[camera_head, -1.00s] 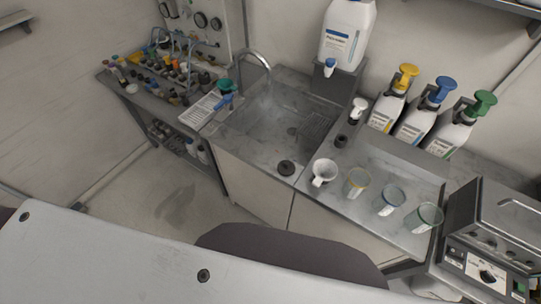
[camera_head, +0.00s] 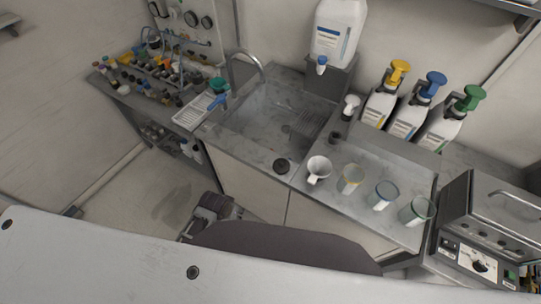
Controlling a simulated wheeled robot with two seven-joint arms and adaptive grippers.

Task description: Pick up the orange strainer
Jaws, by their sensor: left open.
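I cannot single out an orange strainer for certain. A clear cup with an orange-yellow rim (camera_head: 351,179) stands on the steel counter right of the sink, between a white cup (camera_head: 319,169) and a blue-rimmed cup (camera_head: 383,195). Small orange pieces also show among the crowded bottles on the left bench, too small to tell apart. My left gripper (camera_head: 214,207) is low in front of the sink cabinet, partly hidden behind my own body. It is open, apart from the counter items. My right gripper is not in view.
The sink (camera_head: 264,118) has a curved tap. A green-rimmed cup (camera_head: 416,211) stands near a metal appliance (camera_head: 482,262). Pump bottles with yellow, blue and green tops line the wall. The left bench (camera_head: 138,101) is crowded.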

